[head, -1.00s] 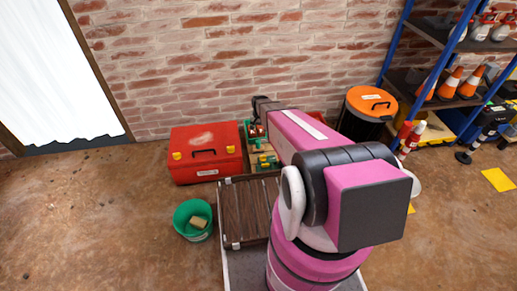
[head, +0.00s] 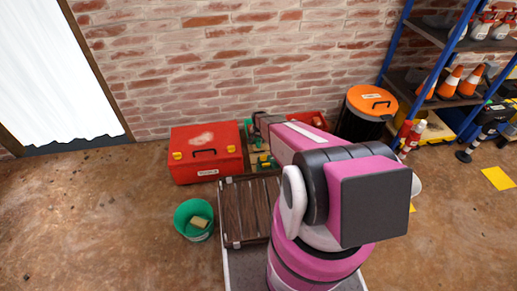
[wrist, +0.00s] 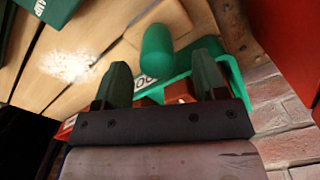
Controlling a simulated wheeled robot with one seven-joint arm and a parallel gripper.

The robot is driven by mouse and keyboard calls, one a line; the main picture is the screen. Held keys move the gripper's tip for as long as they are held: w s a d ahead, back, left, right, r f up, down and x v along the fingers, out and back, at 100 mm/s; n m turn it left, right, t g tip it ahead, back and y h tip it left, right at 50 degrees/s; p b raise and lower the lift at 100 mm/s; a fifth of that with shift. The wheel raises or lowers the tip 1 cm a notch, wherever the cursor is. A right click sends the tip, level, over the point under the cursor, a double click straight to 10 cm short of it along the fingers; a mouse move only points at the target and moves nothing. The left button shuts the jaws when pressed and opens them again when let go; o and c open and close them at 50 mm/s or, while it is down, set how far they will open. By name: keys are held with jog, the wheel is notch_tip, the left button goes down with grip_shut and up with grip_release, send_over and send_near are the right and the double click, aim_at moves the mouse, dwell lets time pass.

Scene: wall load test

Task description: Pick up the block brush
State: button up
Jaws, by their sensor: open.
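My gripper (wrist: 162,72) is open, with dark green fingers apart. In the wrist view a rounded green piece (wrist: 157,48) lies in line with the gap between the fingertips, against a tan wooden block (wrist: 180,14). I cannot tell for sure whether these form the block brush, nor whether a finger touches them. A bright green holder or tray (wrist: 234,78) with reddish-brown pieces lies beyond and under the right finger, partly hidden. In the head view my gripper (head: 262,124) is over the small items by the wall, and my arm hides part of them.
A red toolbox (head: 205,152) stands left of my gripper. A green bucket (head: 193,219) holding a tan block (head: 200,222) stands on the floor. A black bin with an orange lid (head: 371,102) and a blue-framed shelf (head: 396,50) stand right. The brick wall (head: 220,70) is close behind.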

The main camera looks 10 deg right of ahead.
aim_at(259, 144)
jog(key=f, duration=0.4)
jog(key=shift+s+f, duration=0.15)
jog(key=shift+s, duration=0.1)
jog(key=c, duration=1.1)
jog(key=shift+o, duration=0.2)
notch_tip(259, 144, up, 10)
jog(key=shift+r, duration=0.1)
jog(key=shift+o, duration=0.7)
